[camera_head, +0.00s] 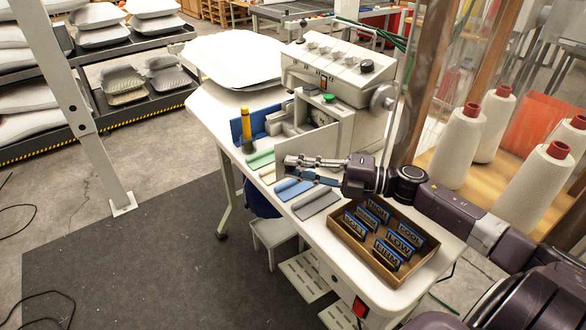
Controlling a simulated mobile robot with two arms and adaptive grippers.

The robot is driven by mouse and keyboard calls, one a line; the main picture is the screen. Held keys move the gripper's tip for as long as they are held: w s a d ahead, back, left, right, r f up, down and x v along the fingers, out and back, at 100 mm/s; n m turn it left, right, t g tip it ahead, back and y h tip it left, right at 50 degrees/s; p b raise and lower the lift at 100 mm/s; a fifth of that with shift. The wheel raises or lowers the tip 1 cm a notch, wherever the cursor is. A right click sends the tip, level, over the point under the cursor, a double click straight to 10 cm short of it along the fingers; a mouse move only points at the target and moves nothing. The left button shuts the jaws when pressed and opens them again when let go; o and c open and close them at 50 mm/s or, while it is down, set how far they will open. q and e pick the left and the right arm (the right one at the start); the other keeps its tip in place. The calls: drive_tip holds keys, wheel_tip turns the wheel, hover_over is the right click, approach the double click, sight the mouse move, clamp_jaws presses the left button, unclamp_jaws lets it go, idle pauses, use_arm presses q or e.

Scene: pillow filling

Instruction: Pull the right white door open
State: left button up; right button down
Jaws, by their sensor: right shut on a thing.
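The right white door (306,145) is a flat upright panel on the white machine (343,70). It stands swung out from the housing, toward the front left of the table. My right gripper (304,168) reaches in from the right and is shut at the door's lower front part. The fingers cover the place where they meet the door. Behind the door, an inner compartment (291,124) with grey and white parts shows. A blue panel (270,120) stands at the left of this compartment. My left gripper is out of view.
Folded cloths (294,189) lie in front of the door. A brown tray (355,250) of labelled blue tags sits below my right arm. White thread cones (457,146) stand at the right.

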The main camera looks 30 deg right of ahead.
drive_tip(key=shift+d+r, duration=0.1)
idle(0.3)
drive_tip(key=c, duration=1.8)
unclamp_jaws()
